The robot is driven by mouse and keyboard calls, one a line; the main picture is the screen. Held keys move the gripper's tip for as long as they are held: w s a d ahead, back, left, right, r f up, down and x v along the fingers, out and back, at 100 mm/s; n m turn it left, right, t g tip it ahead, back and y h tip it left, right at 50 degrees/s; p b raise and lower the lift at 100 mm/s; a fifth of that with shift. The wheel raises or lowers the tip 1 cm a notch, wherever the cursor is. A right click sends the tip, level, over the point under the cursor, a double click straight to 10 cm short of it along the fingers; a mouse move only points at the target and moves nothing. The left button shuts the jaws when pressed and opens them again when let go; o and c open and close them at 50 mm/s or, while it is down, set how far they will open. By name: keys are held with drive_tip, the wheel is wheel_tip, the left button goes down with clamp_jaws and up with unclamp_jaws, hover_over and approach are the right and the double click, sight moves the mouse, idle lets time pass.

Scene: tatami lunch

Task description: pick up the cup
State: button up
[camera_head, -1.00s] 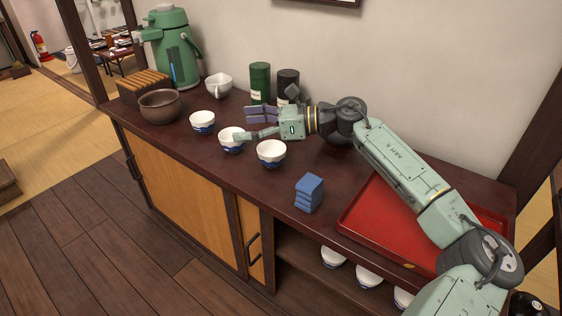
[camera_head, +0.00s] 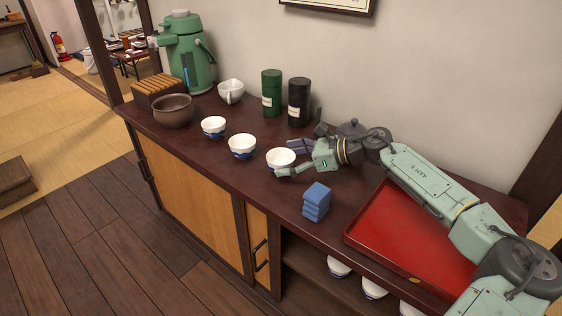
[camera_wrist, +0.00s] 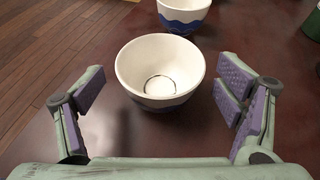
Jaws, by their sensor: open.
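Three white cups with blue bases stand in a slanting row on the dark cabinet top. The right-hand cup (camera_head: 279,156) is in front of my gripper (camera_head: 292,160), and one finger crosses its lower right side. In the wrist view this cup (camera_wrist: 160,68) is upright and empty, centred between the spread, purple-padded fingers of my gripper (camera_wrist: 160,88). Gaps show on both sides of it. The middle cup (camera_head: 242,143) also shows at the top of the wrist view (camera_wrist: 184,14). The left cup (camera_head: 213,125) stands farther left.
Green (camera_head: 272,92) and black (camera_head: 299,102) canisters stand behind. A brown bowl (camera_head: 172,110), white handled vessel (camera_head: 230,90) and green flask (camera_head: 190,55) stand at left.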

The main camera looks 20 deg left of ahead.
drive_tip(key=shift+x, duration=1.2)
drive_tip(key=shift+c, duration=0.6)
drive_tip(key=c, duration=1.2)
drive_tip(key=shift+r, duration=0.15)
